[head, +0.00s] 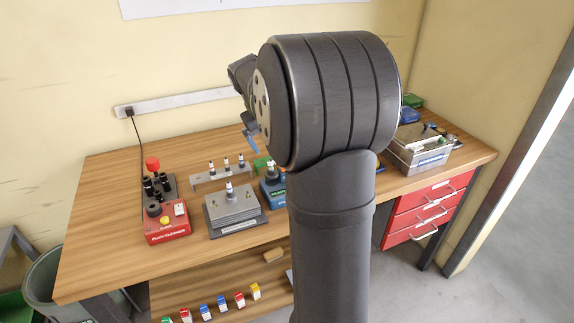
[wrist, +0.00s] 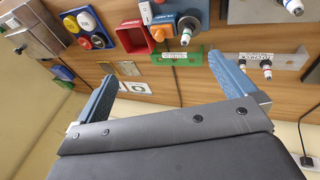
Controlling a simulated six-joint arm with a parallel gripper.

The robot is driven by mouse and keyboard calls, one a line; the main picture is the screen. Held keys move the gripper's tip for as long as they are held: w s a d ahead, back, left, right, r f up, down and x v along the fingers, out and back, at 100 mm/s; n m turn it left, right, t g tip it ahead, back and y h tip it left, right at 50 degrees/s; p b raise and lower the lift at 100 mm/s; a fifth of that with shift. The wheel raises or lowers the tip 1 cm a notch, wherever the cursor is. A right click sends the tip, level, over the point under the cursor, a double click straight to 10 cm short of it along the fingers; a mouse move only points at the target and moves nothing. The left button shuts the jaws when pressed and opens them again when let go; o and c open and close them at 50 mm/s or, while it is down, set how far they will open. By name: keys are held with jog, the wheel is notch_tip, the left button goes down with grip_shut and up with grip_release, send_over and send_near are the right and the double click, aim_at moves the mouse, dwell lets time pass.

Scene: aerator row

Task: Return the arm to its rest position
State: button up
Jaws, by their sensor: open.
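My arm stands dark grey in the middle of the head view and hides part of the bench. My gripper (wrist: 160,68) shows in the wrist view with its two blue fingers spread wide and nothing held between them. In the head view only one blue finger (head: 251,140) shows clearly, left of the big arm joint. It appears above the back of the wooden bench (head: 110,215); its exact height is hard to tell. The rest of the gripper is mostly hidden behind the joint.
A red plug cleaner (head: 168,222), a grey block with a plug (head: 235,212), a rack of plugs (head: 208,178) and a blue device (head: 270,194) stand on the bench. A grey bin (head: 420,158) stands right. The bench's front left is clear.

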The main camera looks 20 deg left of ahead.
jog(key=v, duration=0.5)
